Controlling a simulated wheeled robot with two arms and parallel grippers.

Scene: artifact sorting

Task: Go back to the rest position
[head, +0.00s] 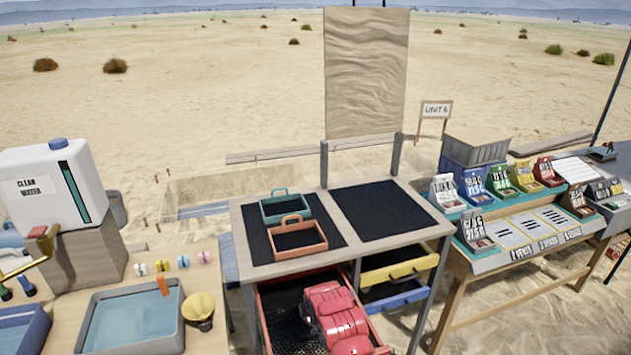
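In the middle stands a wooden sorting table (430,229) with two black mats, a left mat (325,235) and a right mat (383,212). A teal tray (285,205) and an orange tray (298,239) sit on the left mat, the orange one nearer. The right mat is bare.
A red drawer (268,335) juts out below the table, with a red bulky object (335,315) over it. Yellow (400,270) and blue (395,300) drawers are beside it. A water basin (95,300) stands left; a display table (455,310) with coloured boxes stands right.

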